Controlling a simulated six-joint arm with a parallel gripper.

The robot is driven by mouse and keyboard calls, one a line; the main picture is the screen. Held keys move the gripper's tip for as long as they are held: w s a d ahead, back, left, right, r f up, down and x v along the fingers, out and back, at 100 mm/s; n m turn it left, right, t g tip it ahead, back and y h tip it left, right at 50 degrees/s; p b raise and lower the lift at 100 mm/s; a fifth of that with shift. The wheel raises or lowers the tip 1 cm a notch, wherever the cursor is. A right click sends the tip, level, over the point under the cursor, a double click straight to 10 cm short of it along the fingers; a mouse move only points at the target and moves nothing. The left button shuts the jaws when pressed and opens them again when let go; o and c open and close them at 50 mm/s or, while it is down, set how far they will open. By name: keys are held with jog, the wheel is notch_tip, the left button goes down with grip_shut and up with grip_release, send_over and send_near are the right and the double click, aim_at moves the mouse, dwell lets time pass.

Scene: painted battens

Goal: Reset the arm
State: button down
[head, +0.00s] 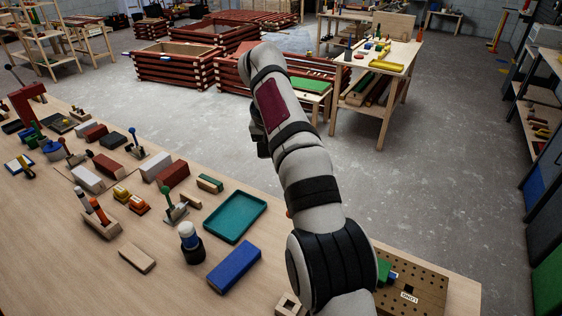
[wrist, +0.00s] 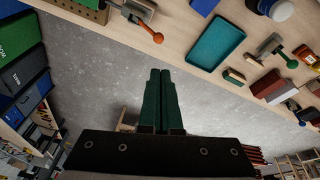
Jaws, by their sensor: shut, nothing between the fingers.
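My arm rises from the front of the bench and reaches out past its far edge, over the floor. In the wrist view my gripper (wrist: 159,75) shows as two dark green fingers lying side by side, shut, with nothing between them. The fingers stand out against the grey floor, near the bench edge. In the head view the arm's end is seen from behind, and the fingers cannot be made out there.
The wooden bench (head: 60,240) holds a teal tray (head: 235,217), a blue block (head: 234,267), a pegboard (head: 425,290) and several clamps and blocks. Beyond lie open concrete floor (head: 430,200), a side table (head: 395,60) and stacked red-brown frames (head: 178,65). Cabinets stand at right.

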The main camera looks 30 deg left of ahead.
jog(key=d+r+m+g, duration=0.1)
jog(key=d+r+m, duration=0.15)
jog(key=d, duration=0.95)
jog(key=s+d+m+g, duration=0.1)
jog(key=s+d, duration=0.4)
jog(key=d, duration=0.2)
jog(key=s+d+m, duration=0.2)
jog(key=s+d, duration=0.3)
jog(key=d, duration=0.2)
jog(key=s+d+f+m, duration=0.1)
jog(key=s+d+f, duration=0.1)
jog(key=s, duration=0.4)
jog(key=s+d+f+m+y, duration=0.1)
jog(key=s+d+f, duration=0.2)
jog(key=s+f, duration=0.2)
jog(key=s+d+f+m+g, duration=0.1)
jog(key=s+d+f+m, duration=0.1)
jog(key=s, duration=0.6)
jog(key=shift+d+f+y, duration=0.3)
jog(key=shift+d+f, duration=0.2)
jog(key=shift+f, duration=0.35)
